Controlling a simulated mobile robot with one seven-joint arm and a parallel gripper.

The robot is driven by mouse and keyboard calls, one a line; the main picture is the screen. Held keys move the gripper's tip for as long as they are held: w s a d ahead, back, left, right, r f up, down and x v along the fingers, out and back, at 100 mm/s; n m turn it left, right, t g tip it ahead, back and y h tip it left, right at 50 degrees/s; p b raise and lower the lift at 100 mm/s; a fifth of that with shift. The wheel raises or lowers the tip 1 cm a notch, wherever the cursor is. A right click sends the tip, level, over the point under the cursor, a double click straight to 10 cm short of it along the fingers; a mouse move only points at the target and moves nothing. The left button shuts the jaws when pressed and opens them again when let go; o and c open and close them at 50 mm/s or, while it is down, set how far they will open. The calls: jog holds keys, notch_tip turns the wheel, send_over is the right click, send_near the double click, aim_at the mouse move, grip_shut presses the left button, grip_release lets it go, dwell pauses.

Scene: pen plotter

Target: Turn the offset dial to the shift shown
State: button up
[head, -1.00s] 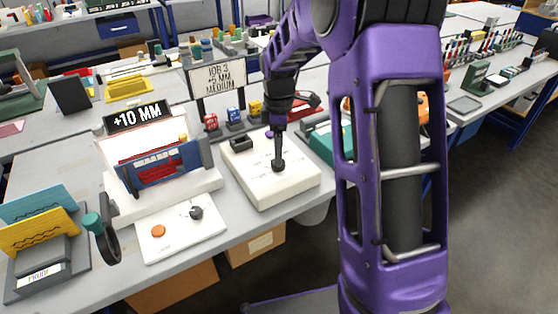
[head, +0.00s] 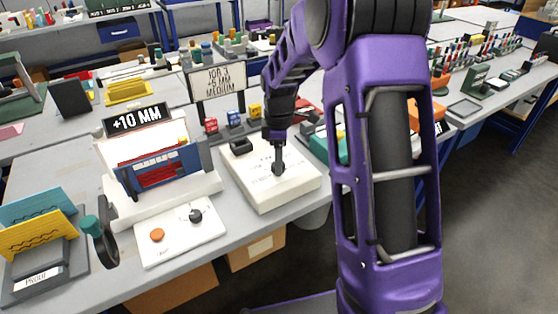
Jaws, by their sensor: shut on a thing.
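A white box (head: 255,196) with faint markings on its top stands at the front of the bench. My gripper (head: 278,164) points down over it, shut on the offset dial, a small dark knob (head: 278,170) mostly hidden by the fingers. The dial's pointer and marks are too small to read. A job sign (head: 218,80) behind the box reads JOB 3, +5 MM, MEDIUM. A black display (head: 136,118) above the plotter (head: 165,168) on the left reads +10 MM.
A white panel (head: 180,250) with an orange button (head: 157,235) and a dark knob (head: 195,215) lies left of the box. A dark block (head: 241,146) sits on the box's back left. Red, blue and yellow blocks stand behind. Card racks are far left.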

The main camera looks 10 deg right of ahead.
grip_shut()
jog(key=shift+m, duration=0.3)
jog(key=m+p, duration=0.1)
jog(key=m, duration=0.2)
jog(key=shift+r+m, duration=0.1)
jog(key=shift+m, duration=0.2)
jog(key=m+p, duration=0.1)
jog(key=m, duration=0.3)
jog(key=m+p, duration=0.1)
jog(key=m, duration=0.4)
jog(key=shift+a, duration=0.1)
jog(key=m+p, duration=0.1)
jog(key=m, duration=0.3)
jog(key=shift+m, duration=0.3)
